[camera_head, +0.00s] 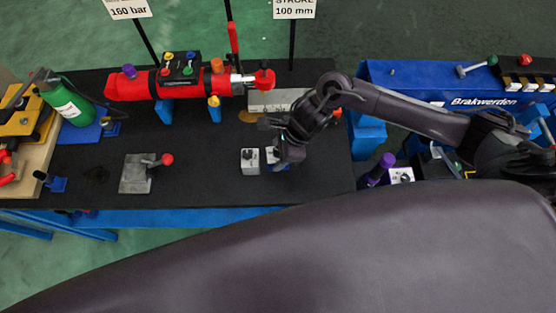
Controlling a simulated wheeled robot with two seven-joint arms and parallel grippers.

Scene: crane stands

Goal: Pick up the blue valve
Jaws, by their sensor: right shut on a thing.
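My right gripper (279,163) comes in from the right and points down at the black table top, right of its middle. It is shut on a small blue and white piece, which I take to be the blue valve (272,155). The gripper covers much of this piece, and I cannot tell whether it touches the table. A small white block with a dark knob (250,160) stands just left of it. My left gripper is not in view.
A red cylinder (185,82) with coloured knobs lies behind on the black table (205,180). A grey block with a red-knobbed lever (138,174) stands left. A green bottle (68,104) is at far left. A blue bench (410,80) is at right. Two sign posts rise behind.

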